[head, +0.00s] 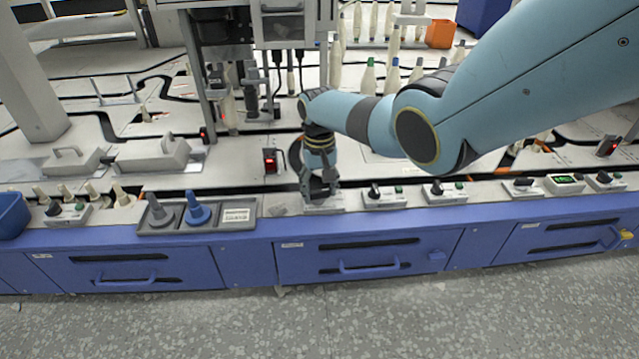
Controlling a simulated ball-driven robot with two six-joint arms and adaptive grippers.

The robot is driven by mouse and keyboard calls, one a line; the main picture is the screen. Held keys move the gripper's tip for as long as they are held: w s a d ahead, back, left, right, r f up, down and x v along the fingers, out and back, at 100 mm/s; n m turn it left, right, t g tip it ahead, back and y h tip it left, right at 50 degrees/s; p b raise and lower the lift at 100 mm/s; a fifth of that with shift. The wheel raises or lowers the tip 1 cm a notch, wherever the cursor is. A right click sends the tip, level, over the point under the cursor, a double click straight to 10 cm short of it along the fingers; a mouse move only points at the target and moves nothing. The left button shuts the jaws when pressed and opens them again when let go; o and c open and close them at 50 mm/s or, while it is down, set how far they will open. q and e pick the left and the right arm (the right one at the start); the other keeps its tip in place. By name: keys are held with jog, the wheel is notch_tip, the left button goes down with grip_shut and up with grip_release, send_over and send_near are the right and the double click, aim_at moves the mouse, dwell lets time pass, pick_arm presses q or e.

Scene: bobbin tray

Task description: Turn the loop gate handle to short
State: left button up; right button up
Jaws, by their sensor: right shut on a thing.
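My right arm reaches in from the upper right, and its gripper (318,190) points down at a small switch box (325,207) on the front ledge. The gripper is shut on the handle of this box. The fingers hide the handle, so its setting cannot be seen. The label on the box is too small to read. My left gripper is not in view.
Similar switch boxes with black knobs stand to the right (384,197), (445,192). A grey tray (160,229) with a grey and a blue bobbin lies to the left. Blue drawers (370,262) run below the ledge. A machine frame stands behind the gripper.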

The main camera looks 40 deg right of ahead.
aim_at(320, 191)
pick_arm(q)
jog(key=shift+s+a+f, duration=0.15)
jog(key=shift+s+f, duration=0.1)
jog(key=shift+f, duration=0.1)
pick_arm(e)
jog(key=shift+s+m, duration=0.1)
jog(key=shift+m, duration=0.7)
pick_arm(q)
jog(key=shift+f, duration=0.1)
pick_arm(e)
jog(key=o, duration=1.2)
jog(key=shift+c, duration=0.2)
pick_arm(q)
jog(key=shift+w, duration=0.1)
pick_arm(e)
notch_tip(320, 191, up, 12)
